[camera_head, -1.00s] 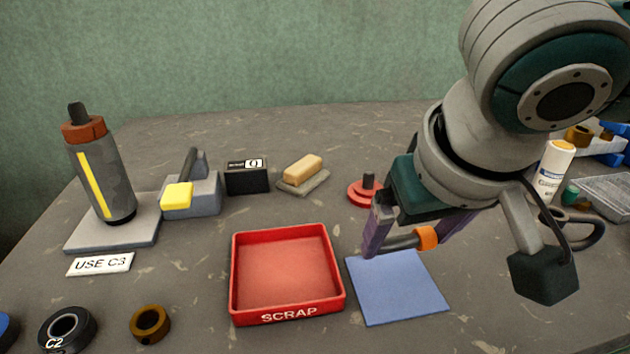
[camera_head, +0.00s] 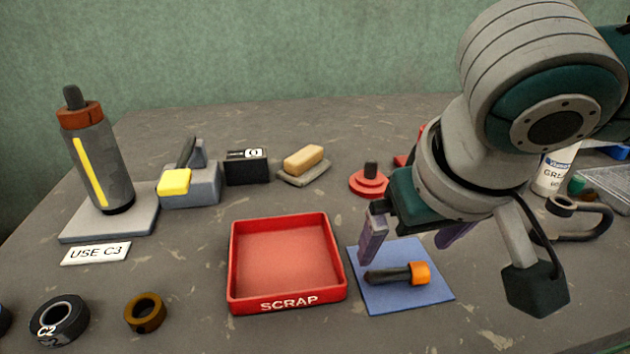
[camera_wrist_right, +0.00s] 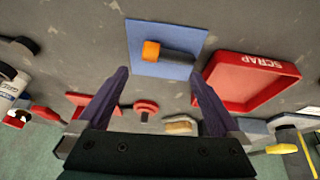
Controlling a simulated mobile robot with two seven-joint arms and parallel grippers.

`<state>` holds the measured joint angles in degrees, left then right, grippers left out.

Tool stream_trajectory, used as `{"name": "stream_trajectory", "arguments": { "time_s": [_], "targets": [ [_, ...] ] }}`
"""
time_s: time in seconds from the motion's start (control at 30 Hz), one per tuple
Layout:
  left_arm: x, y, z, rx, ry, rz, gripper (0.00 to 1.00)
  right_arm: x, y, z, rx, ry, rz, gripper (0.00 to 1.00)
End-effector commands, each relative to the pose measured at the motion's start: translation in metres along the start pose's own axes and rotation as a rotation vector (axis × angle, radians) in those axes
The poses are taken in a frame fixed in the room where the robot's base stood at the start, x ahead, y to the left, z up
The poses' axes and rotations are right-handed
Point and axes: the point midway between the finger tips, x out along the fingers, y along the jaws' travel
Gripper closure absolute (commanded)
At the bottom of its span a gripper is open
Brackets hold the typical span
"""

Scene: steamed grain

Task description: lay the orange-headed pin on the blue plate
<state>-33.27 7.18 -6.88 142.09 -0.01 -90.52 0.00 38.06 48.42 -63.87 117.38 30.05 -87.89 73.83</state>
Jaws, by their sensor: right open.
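The orange-headed pin (camera_head: 397,274) lies on its side on the blue plate (camera_head: 386,301), its orange head to the right and its dark shaft to the left. The pin also shows in the right wrist view (camera_wrist_right: 166,54), lying on the blue plate (camera_wrist_right: 165,70). My right gripper (camera_head: 415,250) is open and empty, with its purple fingers apart above and behind the pin, not touching it as far as I can see. In the right wrist view the open fingers (camera_wrist_right: 157,78) have nothing between them. My left gripper is not in view.
A red SCRAP tray (camera_head: 287,305) stands just left of the plate. A red disc with a knob (camera_head: 369,185) is behind it. A black ring marked C2 (camera_head: 60,320) and a brown ring (camera_head: 145,314) lie at front left. The table's front right is clear.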

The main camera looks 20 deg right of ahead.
Motion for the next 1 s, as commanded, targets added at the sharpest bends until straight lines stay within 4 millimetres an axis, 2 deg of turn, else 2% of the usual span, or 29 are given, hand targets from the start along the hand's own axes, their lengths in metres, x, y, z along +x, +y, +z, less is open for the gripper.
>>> {"name": "stream_trajectory", "arguments": {
  "time_s": [0.17, 0.4, 0.53, 0.7, 1.0],
  "targets": [
    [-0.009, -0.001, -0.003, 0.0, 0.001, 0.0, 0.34, -0.023, 0.0, -0.001, -0.001, 0.001, -0.003, 0.0],
    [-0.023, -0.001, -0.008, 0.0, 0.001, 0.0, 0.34, -0.072, -0.001, -0.002, 0.0, 0.002, -0.004, 0.0],
    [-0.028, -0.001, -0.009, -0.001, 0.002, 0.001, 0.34, -0.09, -0.001, -0.001, -0.001, 0.001, -0.003, 0.0],
    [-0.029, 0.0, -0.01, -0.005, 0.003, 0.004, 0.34, -0.099, 0.0, 0.0, 0.001, 0.001, -0.001, 0.0],
    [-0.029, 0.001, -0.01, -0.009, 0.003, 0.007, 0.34, -0.099, 0.0, 0.0, 0.001, 0.001, 0.0, 0.0]
  ]
}}
